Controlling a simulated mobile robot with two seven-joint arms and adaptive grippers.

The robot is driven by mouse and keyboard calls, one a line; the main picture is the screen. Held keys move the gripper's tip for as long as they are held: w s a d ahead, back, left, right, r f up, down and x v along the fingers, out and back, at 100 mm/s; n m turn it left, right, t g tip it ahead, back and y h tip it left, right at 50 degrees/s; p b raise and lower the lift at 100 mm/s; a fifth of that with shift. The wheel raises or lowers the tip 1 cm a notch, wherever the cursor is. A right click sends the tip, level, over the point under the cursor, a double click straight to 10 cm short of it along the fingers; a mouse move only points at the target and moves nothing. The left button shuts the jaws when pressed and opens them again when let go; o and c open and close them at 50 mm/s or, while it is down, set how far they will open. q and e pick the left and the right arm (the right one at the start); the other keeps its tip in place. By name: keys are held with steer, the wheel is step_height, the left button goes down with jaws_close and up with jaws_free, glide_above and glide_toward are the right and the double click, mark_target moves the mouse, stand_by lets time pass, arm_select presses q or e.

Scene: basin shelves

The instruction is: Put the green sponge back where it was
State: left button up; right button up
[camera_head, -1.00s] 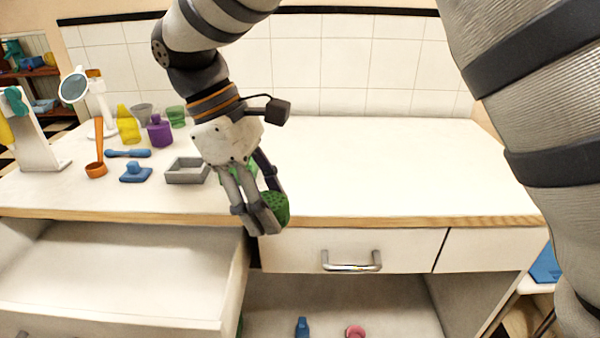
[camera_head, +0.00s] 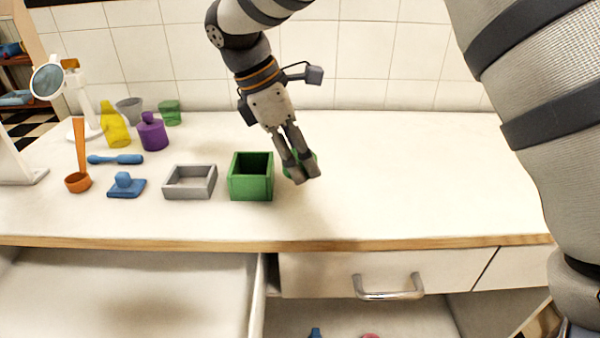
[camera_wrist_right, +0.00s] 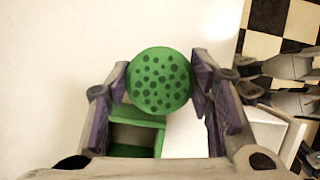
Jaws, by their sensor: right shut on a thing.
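My right gripper (camera_head: 304,175) is shut on the green sponge and holds it above the counter, just right of the open green box (camera_head: 250,188). In the head view the fingers hide most of the sponge; only green slivers show beside them. In the right wrist view the sponge (camera_wrist_right: 160,82) is round with dark green spots, gripped between the two purple-padded fingers. The green box (camera_wrist_right: 135,137) shows below and behind it there. The box's visible inside looks empty in the head view. My left gripper is not in view.
A grey tray (camera_head: 190,183), blue stamp-like item (camera_head: 126,187), orange ladle (camera_head: 80,165), blue brush (camera_head: 115,159), yellow bottle (camera_head: 115,128) and purple bottle (camera_head: 152,133) stand left. The counter (camera_head: 430,180) is clear to the right. A drawer (camera_head: 130,295) stands open below.

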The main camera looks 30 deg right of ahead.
mark_target(304, 190)
steer(key=f, duration=0.1)
steer(key=d+f, duration=0.1)
steer(key=f, duration=0.2)
steer(key=shift+w+d+f, duration=0.3)
steer(key=shift+w+d, duration=0.05)
steer(key=shift+f, duration=0.1)
steer(key=shift+f, duration=0.1)
steer(key=shift+f, duration=0.1)
steer(key=o, duration=1)
